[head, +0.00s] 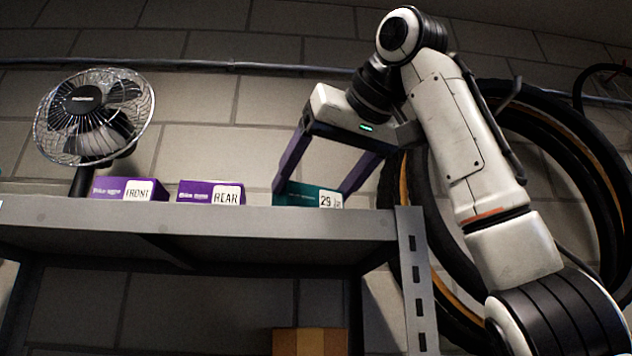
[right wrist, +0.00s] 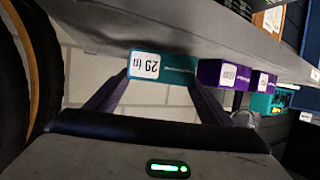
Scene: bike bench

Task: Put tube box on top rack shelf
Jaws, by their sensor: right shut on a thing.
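The tube box (head: 298,195) is teal with a white label reading 29. It is upright at the right end of the top rack shelf (head: 200,222), level with the boxes beside it. The shelf's front edge meets its lower side, so I cannot tell for sure whether it bears on the shelf. My right gripper (head: 316,183) reaches down from above, its two purple fingers on either side of the box, shut on it. The right wrist view also shows the box (right wrist: 176,70) between the fingers. My left gripper is not in view.
Two purple boxes, FRONT (head: 128,189) and REAR (head: 210,192), stand left of the tube box. A wire fan (head: 95,115) stands at the shelf's left. Tyres (head: 560,130) hang on the wall at right. A brown box (head: 310,342) is below the shelf.

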